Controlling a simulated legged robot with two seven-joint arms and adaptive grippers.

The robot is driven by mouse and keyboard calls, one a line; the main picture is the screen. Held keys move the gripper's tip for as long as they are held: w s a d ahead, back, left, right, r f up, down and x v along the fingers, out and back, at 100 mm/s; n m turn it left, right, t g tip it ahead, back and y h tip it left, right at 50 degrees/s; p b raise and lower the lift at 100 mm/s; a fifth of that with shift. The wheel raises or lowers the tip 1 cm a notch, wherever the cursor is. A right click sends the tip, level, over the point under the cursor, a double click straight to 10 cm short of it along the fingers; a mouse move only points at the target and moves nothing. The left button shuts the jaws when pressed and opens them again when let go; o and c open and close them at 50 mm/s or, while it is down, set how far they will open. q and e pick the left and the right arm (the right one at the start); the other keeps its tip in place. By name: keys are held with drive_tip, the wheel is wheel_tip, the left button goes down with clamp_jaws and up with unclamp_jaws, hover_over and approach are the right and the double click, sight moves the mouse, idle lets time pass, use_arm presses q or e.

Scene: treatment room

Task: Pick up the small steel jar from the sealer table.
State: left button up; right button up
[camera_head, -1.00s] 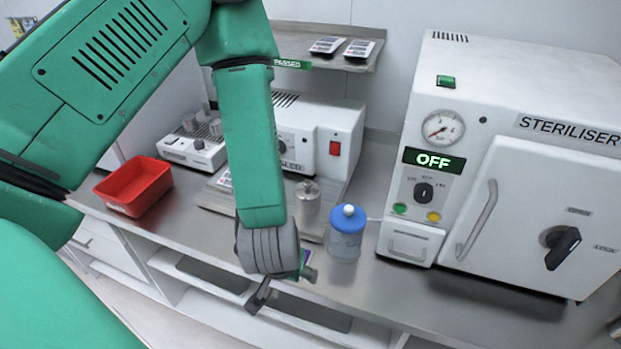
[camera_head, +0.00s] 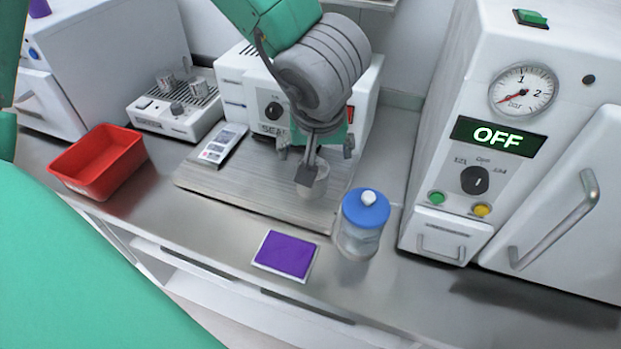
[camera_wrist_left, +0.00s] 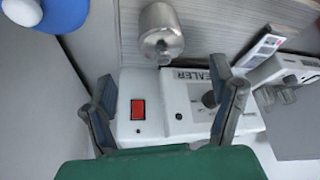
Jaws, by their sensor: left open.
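The small steel jar (camera_head: 315,187) stands on the ribbed sealer table (camera_head: 262,201), in front of the white sealer. In the head view my left gripper (camera_head: 309,165) is directly above it and hides much of it. In the left wrist view the whole jar with its knobbed lid (camera_wrist_left: 160,36) shows at the top, just beyond the open fingers of my left gripper (camera_wrist_left: 164,82). The fingers are spread and nothing is between them. My right gripper is not in view.
A blue-lidded glass jar (camera_head: 361,232) stands close by at the right, and a purple pad (camera_head: 286,255) lies in front. A pouch-like packet (camera_head: 222,146) lies on the table's left. A red bin (camera_head: 98,162) is at left, the steriliser (camera_head: 545,130) at right.

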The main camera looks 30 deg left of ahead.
sight(319, 176)
use_arm(q)
drive_tip(key=x, duration=0.2)
drive_tip(key=d+b+x, duration=0.1)
drive_tip(key=x, duration=0.2)
drive_tip(key=shift+f, duration=0.1)
drive_tip(key=a+f, duration=0.2)
drive_tip(key=f, duration=0.1)
drive_tip(key=shift+w+a+b, duration=0.35)
drive_tip(key=shift+w+a, duration=0.05)
drive_tip(key=x, duration=0.2)
drive_tip(key=shift+f+b, duration=0.3)
drive_tip(key=shift+f, duration=0.1)
drive_tip(key=shift+w+d+f, duration=0.2)
drive_tip(key=shift+w+f, duration=0.05)
drive_tip(key=shift+f, duration=0.05)
drive_tip(key=shift+w+d, duration=0.1)
drive_tip(key=shift+d, duration=0.4)
drive_tip(key=shift+a, duration=0.2)
drive_tip(key=c, duration=1.1)
drive_tip(key=shift+a, duration=0.2)
drive_tip(key=shift+c, duration=1.4)
drive_tip(key=shift+a, duration=0.25)
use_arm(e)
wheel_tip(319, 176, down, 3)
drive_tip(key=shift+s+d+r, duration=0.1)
